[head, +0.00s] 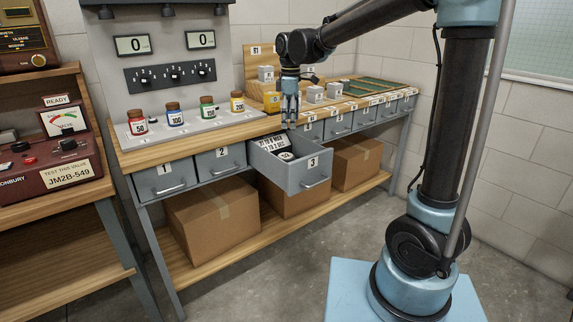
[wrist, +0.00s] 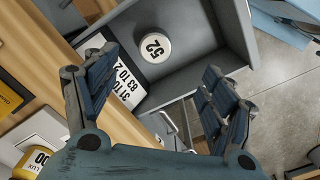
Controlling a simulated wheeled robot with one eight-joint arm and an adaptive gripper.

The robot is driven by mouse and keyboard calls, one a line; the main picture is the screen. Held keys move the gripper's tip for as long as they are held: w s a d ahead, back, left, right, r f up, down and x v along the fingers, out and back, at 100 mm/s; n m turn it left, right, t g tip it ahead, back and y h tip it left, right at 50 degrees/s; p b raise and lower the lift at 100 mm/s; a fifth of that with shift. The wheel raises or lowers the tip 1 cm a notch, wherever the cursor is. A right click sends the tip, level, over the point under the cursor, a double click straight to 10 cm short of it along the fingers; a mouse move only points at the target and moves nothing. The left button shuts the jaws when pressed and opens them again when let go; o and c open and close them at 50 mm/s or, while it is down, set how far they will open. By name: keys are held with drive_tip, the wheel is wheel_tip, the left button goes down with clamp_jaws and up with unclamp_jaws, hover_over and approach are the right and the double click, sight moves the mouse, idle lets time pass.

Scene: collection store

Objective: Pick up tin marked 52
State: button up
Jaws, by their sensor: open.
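The tin marked 52 (wrist: 155,47) is a small round white-topped tin with black digits. It lies inside the open drawer marked 3 (head: 292,172), near the drawer's back wall in the wrist view. A white card with black print (wrist: 120,85) lies beside the tin. My gripper (head: 290,122) is above the back part of the drawer, pointing down. In the wrist view its fingers (wrist: 160,95) are spread wide, with nothing held between them.
Drawers marked 1 (head: 165,182) and 2 (head: 221,163) are shut. Jars with coloured labels, such as the red 50 jar (head: 138,124), stand on the bench left of my gripper. White cubes (head: 314,94) stand on the bench to the right. Cardboard boxes (head: 213,213) fill the shelf below.

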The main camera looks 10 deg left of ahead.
sight(286, 156)
drive_tip(key=f, duration=0.4)
drive_tip(key=a+f, duration=0.1)
drive_tip(key=f, duration=0.7)
drive_tip(key=shift+a+f, duration=0.1)
drive_tip(key=shift+a, duration=0.2)
drive_tip(key=shift+w+a+f, duration=0.1)
drive_tip(key=shift+w+f, duration=0.05)
drive_tip(key=shift+f, duration=1.2)
drive_tip(key=shift+w+f, duration=0.1)
drive_tip(key=shift+f, duration=1.25)
drive_tip(key=c, duration=1.2)
